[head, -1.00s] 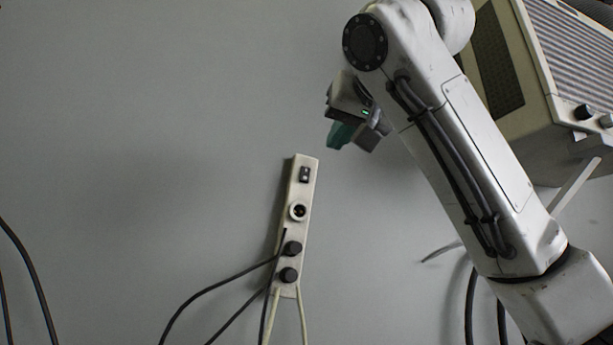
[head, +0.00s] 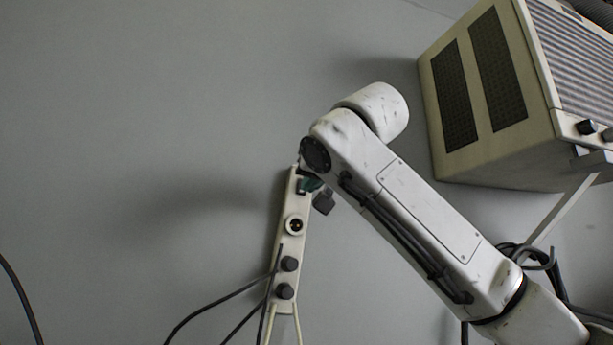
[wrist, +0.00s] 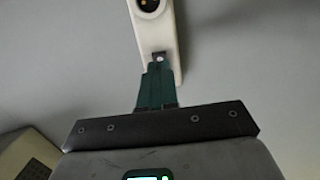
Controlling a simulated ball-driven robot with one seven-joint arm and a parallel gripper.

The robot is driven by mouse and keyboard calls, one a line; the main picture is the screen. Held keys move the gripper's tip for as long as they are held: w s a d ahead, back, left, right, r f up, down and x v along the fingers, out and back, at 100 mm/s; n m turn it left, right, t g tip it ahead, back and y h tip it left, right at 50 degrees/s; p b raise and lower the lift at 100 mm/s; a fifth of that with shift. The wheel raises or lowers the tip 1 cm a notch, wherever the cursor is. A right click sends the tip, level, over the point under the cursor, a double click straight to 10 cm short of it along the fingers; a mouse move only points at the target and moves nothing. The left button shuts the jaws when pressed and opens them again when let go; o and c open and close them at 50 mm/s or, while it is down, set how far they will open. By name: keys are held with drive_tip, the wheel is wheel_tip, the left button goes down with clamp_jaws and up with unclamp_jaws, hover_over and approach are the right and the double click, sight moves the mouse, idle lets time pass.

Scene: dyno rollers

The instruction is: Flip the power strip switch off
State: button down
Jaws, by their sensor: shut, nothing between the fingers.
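The cream power strip (head: 286,246) is fixed upright on the grey wall, leaning slightly. It has a round socket (head: 295,225) above two black plugs. My gripper (head: 304,182) is shut and empty, with its green fingers over the strip's upper end. In the head view the gripper and arm hide the switch there. The wrist view shows the shut green fingers (wrist: 157,68) reaching onto the strip (wrist: 153,28). A small dark piece, likely the switch (wrist: 159,56), lies right at the fingertips. I cannot tell whether they touch it or which way it is set.
A cream box with dark vents (head: 455,95) stands at upper right on a bracket. Black cables (head: 215,299) run from the plugs to the lower left, and pale cords leave the strip's bottom. The wall left of the strip is bare.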

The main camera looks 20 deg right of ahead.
sight(300, 192)
drive_tip(key=w, duration=0.1)
drive_tip(key=w+p, duration=0.1)
drive_tip(key=shift+w+f, duration=0.2)
drive_tip(key=shift+w, duration=0.2)
drive_tip(key=shift+a+f, duration=0.1)
drive_tip(key=shift+w+a+f+t+b, duration=0.2)
drive_tip(key=shift+t+b, duration=0.4)
drive_tip(key=shift+b, duration=0.35)
drive_tip(key=shift+w+f+t+b, duration=0.1)
drive_tip(key=shift+t+b, duration=0.4)
drive_tip(key=shift+b, duration=0.2)
drive_tip(key=shift+d+h, duration=0.1)
drive_tip(key=shift+h, duration=0.2)
drive_tip(key=shift+d, duration=0.15)
